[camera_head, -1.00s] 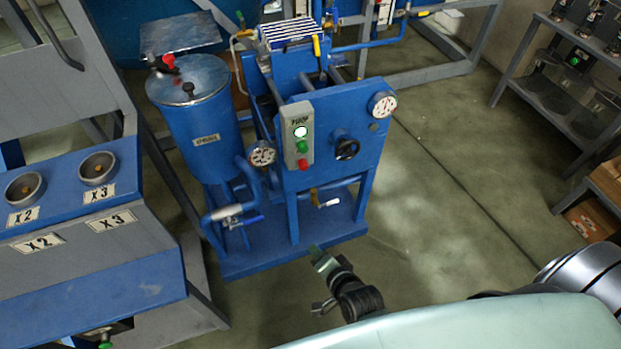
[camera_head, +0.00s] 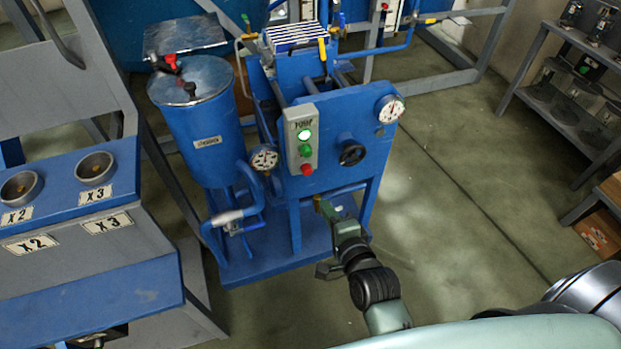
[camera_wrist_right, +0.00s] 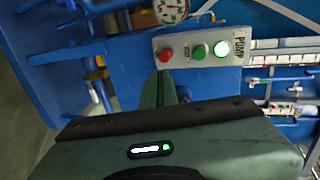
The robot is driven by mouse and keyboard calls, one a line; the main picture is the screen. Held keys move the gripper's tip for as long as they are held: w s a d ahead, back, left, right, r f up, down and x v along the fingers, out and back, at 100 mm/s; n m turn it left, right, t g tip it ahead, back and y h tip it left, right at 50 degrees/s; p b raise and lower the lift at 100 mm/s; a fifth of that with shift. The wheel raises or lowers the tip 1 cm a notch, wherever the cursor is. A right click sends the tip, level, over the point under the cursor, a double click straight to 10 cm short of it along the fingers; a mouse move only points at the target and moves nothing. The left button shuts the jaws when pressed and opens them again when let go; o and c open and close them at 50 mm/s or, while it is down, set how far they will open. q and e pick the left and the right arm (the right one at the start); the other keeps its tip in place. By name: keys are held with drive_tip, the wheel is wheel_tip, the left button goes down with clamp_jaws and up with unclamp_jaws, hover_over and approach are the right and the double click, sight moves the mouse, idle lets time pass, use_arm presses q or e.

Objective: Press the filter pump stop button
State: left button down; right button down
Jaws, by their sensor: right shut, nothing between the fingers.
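The grey pump control box (camera_head: 300,138) is on the front of the blue filter pump unit. It carries a lit white-green lamp (camera_head: 304,135), a green button (camera_head: 305,150) and a red button (camera_head: 307,169) at the bottom. In the right wrist view the box lies sideways, with the red button (camera_wrist_right: 166,55) at its left end. My right gripper (camera_head: 322,205) is shut and empty, below the red button and apart from it in the head view. In the wrist view its fingertips (camera_wrist_right: 160,75) point toward the red button. My left gripper is not in view.
Two gauges (camera_head: 264,158) (camera_head: 390,109) and a black handwheel (camera_head: 352,153) sit near the box. A blue tank (camera_head: 206,130) stands to the left. A grey-blue console (camera_head: 75,230) is at far left. Floor is open to the right (camera_head: 460,170).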

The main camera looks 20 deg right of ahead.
sight(306, 173)
drive_tip(key=x, duration=0.7)
drive_tip(key=r+x, duration=0.1)
drive_tip(key=x, duration=0.3)
drive_tip(key=shift+w+f, duration=0.1)
drive_tip(key=shift+w, duration=0.65)
